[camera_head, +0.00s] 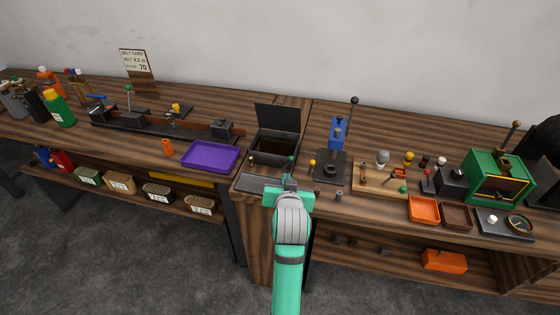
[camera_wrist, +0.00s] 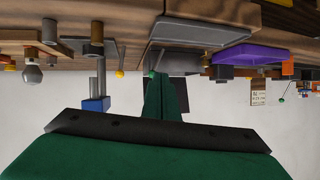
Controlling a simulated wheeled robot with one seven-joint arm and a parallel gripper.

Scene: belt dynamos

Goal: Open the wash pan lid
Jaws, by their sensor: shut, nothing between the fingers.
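The wash pan (camera_head: 262,159) is a dark open-topped box near the middle of the bench in the head view. Its lid (camera_head: 278,117) stands raised at the back edge, and the dark inside shows. My gripper (camera_head: 290,181) is just in front of the pan, at the bench's front edge. Its fingers are together and empty. In the wrist view, which is upside down, the green fingers (camera_wrist: 161,97) point toward the pan, and the dark lid (camera_wrist: 181,95) shows partly behind them. Whether the fingers touch the pan cannot be told.
A grey flat tray (camera_head: 258,184) lies in front of the pan. A purple tray (camera_head: 210,157) is to the left. A blue press (camera_head: 337,131) on a dark base stands close on the right. Small parts and a green box (camera_head: 485,176) fill the right bench.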

